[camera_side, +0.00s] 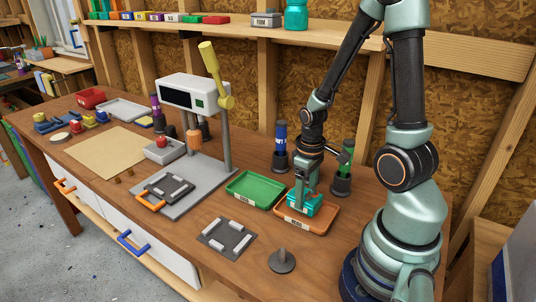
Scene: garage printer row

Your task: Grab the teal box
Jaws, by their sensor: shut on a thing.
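The teal box (306,204) is in the orange-brown tray (319,228) on the right part of the bench, or just above its floor; I cannot tell which. My gripper (302,200) points down into the tray from above and is shut on the teal box. The jaws cover part of the box, and their colour is close to it.
A green tray (254,188) lies left of the orange-brown tray. A dark plate with pale strips (227,237) and a round grey stand (282,262) are in front. Dark upright holders (280,150) stand behind. A white-headed press (194,93) rises further left.

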